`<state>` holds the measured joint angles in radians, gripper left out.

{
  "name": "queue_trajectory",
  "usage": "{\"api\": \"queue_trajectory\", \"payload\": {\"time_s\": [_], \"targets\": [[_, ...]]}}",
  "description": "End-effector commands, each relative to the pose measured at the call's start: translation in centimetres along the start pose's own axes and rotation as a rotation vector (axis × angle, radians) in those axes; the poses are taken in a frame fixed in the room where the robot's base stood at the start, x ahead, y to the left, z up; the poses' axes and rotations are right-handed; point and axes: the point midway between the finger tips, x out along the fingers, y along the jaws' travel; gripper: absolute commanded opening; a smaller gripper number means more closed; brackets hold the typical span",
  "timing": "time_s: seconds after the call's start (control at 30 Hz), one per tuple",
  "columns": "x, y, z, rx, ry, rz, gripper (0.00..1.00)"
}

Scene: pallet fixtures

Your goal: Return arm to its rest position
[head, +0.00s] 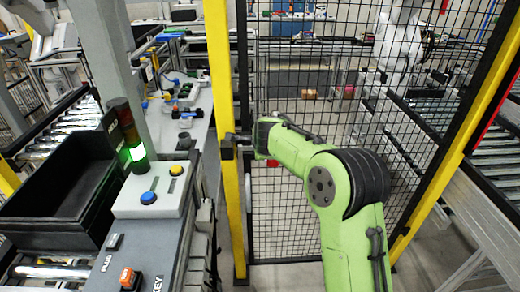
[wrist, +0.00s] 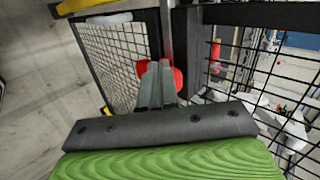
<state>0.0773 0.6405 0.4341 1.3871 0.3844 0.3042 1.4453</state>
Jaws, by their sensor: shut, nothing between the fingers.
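My green arm reaches forward from the lower right of the head view. Its gripper (head: 230,146) is at the left yellow post (head: 220,62) of a black mesh fence panel (head: 300,205). In the wrist view my gripper (wrist: 158,72) shows two grey fingers that are shut, with nothing held. A red part (wrist: 178,79) shows on both sides of the fingers, in front of the black fence frame (wrist: 200,45). I cannot tell whether the fingers touch it. A small red piece (head: 272,163) also shows below my wrist in the head view.
At left stand a black bin (head: 62,190), a lit signal light (head: 137,153) and a button box (head: 150,197) on a bench. A second yellow post (head: 470,120) and a roller conveyor (head: 500,165) are at right. Grey floor (wrist: 40,90) is clear at the left of the wrist view.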

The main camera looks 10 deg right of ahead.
Motion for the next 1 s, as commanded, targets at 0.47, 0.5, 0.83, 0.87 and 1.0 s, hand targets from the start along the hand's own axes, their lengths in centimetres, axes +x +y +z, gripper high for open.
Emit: {"api": "queue_trajectory", "payload": {"time_s": [0.47,0.5,0.83,0.87,1.0], "targets": [[-9.6,1.1,0.1,-0.194,0.015,0.02,0.0],[-11.9,2.0,-0.3,-0.302,0.022,0.037,0.0],[-29.7,17.7,-4.9,-1.174,-0.057,0.234,0.0],[-30.7,19.5,-5.0,-1.238,-0.082,0.243,0.0],[-33.5,25.9,-5.3,-1.46,-0.19,0.252,0.0]]}}
